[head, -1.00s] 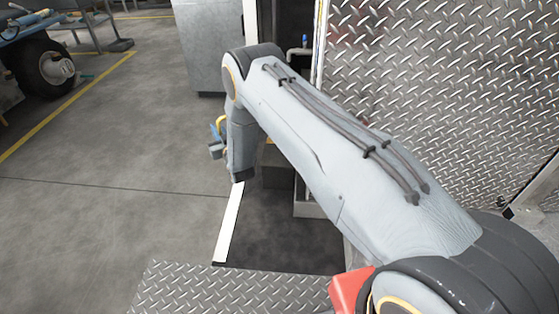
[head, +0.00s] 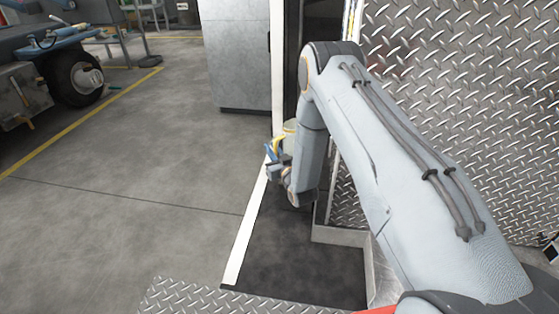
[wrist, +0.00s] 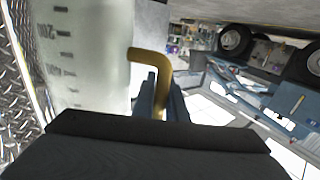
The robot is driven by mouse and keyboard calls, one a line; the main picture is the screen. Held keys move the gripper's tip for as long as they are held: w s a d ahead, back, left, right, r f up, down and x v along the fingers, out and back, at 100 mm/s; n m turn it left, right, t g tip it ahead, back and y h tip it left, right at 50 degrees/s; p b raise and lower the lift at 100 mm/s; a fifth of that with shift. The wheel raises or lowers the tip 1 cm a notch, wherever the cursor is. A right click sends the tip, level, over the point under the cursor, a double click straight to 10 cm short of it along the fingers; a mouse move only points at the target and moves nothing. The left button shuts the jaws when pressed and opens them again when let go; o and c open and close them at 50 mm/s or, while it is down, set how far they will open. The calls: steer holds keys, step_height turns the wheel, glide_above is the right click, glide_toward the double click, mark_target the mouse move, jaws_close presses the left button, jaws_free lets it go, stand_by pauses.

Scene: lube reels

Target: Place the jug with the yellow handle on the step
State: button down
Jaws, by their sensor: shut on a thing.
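The jug is a pale translucent vessel with dark measuring marks, seen large and close in the wrist view (wrist: 85,55). Its yellow handle (wrist: 148,55) is between the blue-grey fingers of my gripper (wrist: 162,100), which is shut on it. In the head view my gripper (head: 277,165) hangs at the end of the arm, above the floor near the white line. Only a little of the jug (head: 290,127) shows there, beside my wrist; the rest is hidden. A low grey metal ledge (head: 342,235), possibly the step, lies right of the gripper, partly behind my arm.
A diamond-plate wall (head: 450,90) stands at the right, close to my arm. A grey cabinet (head: 238,60) stands at the back. A wheeled vehicle (head: 75,80) is at the far left. The concrete floor (head: 140,190) on the left is clear.

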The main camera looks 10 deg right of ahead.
steer(key=shift+s+d+f+b, duration=0.2)
steer(key=shift+d+f+b, duration=0.55)
steer(key=shift+f, duration=0.15)
steer(key=shift+s+d+f+b, duration=0.2)
steer(key=shift+d+f+b, duration=0.4)
steer(key=shift+f+b, duration=0.2)
steer(key=shift+f, duration=0.2)
steer(key=c, duration=1.8)
jaws_free()
steer(key=shift+o, duration=0.2)
steer(key=shift+r, duration=0.1)
steer(key=p+v, duration=0.6)
steer(key=v, duration=0.6)
steer(key=shift+r, duration=0.1)
